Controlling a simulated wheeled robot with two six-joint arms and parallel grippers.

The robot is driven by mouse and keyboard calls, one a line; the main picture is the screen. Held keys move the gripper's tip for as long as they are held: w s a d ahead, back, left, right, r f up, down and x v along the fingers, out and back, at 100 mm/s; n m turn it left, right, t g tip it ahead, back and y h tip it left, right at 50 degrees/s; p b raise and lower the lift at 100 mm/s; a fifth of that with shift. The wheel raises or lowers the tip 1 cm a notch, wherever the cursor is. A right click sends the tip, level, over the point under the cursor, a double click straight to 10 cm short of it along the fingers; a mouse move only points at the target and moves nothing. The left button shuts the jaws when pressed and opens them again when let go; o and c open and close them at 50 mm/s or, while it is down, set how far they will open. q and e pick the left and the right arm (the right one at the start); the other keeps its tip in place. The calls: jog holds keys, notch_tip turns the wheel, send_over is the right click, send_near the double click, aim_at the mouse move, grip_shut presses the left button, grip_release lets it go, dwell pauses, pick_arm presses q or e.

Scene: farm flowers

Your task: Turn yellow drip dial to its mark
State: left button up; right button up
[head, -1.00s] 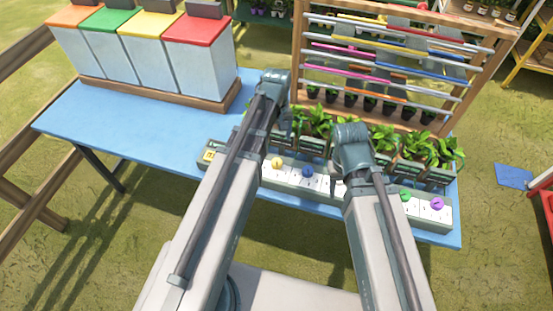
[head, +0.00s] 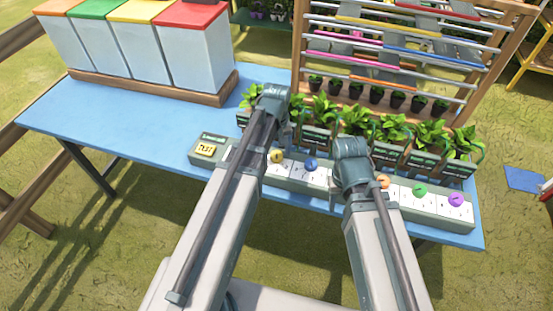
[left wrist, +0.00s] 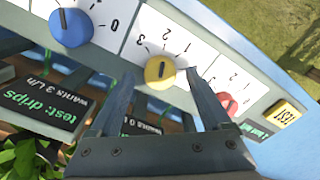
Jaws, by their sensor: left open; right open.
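The yellow dial (head: 277,156) is on the long grey control strip (head: 207,158) along the bench's front. In the left wrist view the yellow dial (left wrist: 160,73) has a dark pointer line, with a white scale marked 1, 2 and 3 around it. My left gripper (left wrist: 161,80) is open, its two fingers on either side of the dial; I cannot tell whether they touch it. A dark sign between the fingers reads "wants 0", partly hidden. My right gripper (head: 351,160) is over the strip; its fingers are hidden behind its wrist.
A blue dial (left wrist: 71,27) and a red dial (left wrist: 228,103) flank the yellow one. A yellow TEST button (head: 205,149) is at the strip's left end. Potted plants (head: 355,120) stand behind the strip. Lidded bins (head: 190,50) stand at the back left; the bench's left part is clear.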

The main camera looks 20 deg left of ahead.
pick_arm(q)
jog(key=shift+f, duration=0.5)
pick_arm(e)
jog(key=shift+f, duration=0.45)
pick_arm(q)
jog(key=shift+c, duration=0.4)
grip_shut()
